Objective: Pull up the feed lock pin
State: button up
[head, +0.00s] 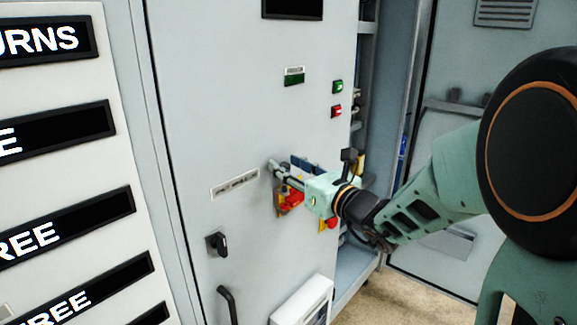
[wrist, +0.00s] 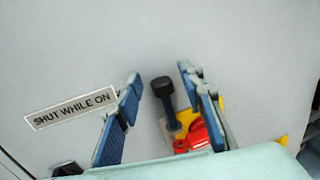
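A black knob on a dark stem (wrist: 163,88) stands out from a small grey plate on the cabinet door, and it looks like the lock pin. No label by it is readable. My gripper (wrist: 160,80) is open, its blue-padded fingers on either side of the knob with visible gaps. A red part (wrist: 195,136) on a yellow plate (wrist: 207,113) sits beside the stem's base, near the right finger. In the head view my gripper (head: 287,172) is at the door above the red part (head: 291,201); the knob is hidden there.
A "SHUT WHILE ON" label (wrist: 72,107) is left of the fingers. A black rotary handle (head: 218,243) and a curved black door handle (head: 229,304) are lower on the door. Green (head: 338,87) and red (head: 336,111) buttons are above. A white box (head: 302,300) juts out below.

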jog(key=v, duration=1.2)
